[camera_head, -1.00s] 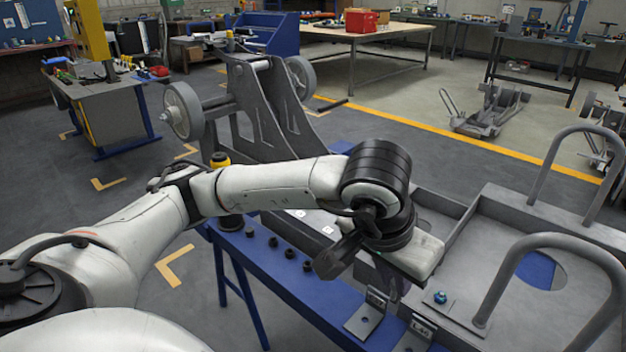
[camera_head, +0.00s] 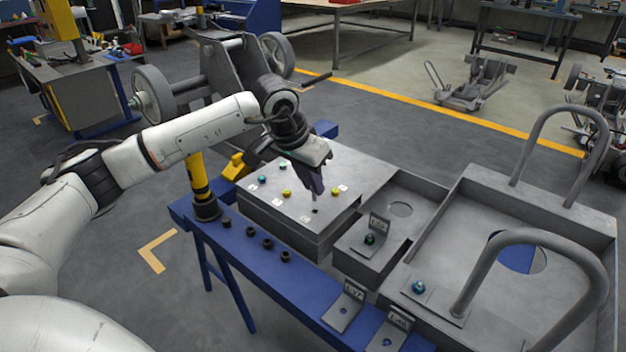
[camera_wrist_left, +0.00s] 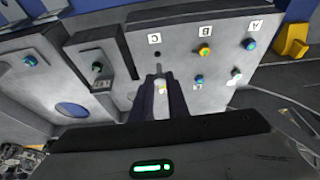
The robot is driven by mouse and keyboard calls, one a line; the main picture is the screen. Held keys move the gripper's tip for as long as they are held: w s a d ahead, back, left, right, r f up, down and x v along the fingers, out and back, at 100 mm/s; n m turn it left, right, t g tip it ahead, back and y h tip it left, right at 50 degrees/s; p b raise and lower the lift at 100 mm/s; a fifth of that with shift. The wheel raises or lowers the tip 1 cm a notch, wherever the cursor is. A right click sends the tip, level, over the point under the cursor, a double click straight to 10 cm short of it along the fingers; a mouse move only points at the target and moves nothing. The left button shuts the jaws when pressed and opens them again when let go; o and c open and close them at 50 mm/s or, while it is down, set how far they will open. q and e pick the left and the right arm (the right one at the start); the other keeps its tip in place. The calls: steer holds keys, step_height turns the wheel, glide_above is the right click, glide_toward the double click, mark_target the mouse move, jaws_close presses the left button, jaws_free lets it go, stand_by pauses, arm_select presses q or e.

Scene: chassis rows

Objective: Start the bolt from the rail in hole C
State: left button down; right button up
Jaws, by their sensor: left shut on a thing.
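My left gripper (camera_head: 314,193) is over the grey block (camera_head: 325,240), fingers pointing down near hole C (camera_head: 315,210). In the left wrist view its fingers (camera_wrist_left: 158,98) are shut on a bolt (camera_wrist_left: 161,88) with a pale yellowish part between them; its tip points toward the label C (camera_wrist_left: 154,38). The fingers hide much of the bolt, and I cannot tell whether it touches the hole. Hole A holds a blue-headed bolt (camera_head: 262,179); hole B holds a yellow-headed bolt (camera_head: 287,194). The blue rail (camera_head: 290,292) runs along the front. My right gripper is not in view.
Several black pieces (camera_head: 268,244) sit on the rail. Tagged brackets (camera_head: 344,310) and a bracket with a green bolt (camera_head: 370,239) stand at right. A yellow-and-black tool (camera_head: 201,185) stands at left. A tray with hoop handles (camera_head: 540,240) lies at right.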

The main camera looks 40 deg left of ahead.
arm_select(q)
step_height(320, 180, down, 3)
steer(key=shift+r+b, duration=0.1)
steer(key=shift+b, duration=0.75)
steer(key=shift+d+r+n+y+p, duration=0.2)
steer(key=shift+r+n+y+p, duration=0.15)
steer(key=shift+n, duration=0.35)
steer(key=n+y, duration=0.1)
steer(key=n, duration=0.1)
steer(key=shift+d+n, duration=0.2)
steer(key=shift+n, duration=0.2)
steer(key=n+g+y, duration=0.1)
steer(key=n, duration=0.2)
steer(key=shift+w+d, duration=0.1)
steer(key=shift+d, duration=0.05)
steer(key=shift+r+n+y+p, duration=0.35)
steer(key=shift+n+p, duration=0.4)
steer(key=shift+n, duration=0.15)
steer(key=shift+w+n+g+p, duration=0.1)
steer(key=shift+n+g+p, duration=0.25)
steer(key=shift+n, duration=0.35)
steer(key=shift+f+n+g+y+p, duration=0.15)
steer(key=shift+n+g+y+p, duration=0.3)
steer(key=shift+n, duration=0.75)
steer(key=shift+w+n, duration=0.1)
steer(key=shift+n, duration=0.4)
steer(key=shift+f+n+g+y, duration=0.15)
steer(key=shift+n+g+y, duration=0.15)
steer(key=shift+n, duration=0.3)
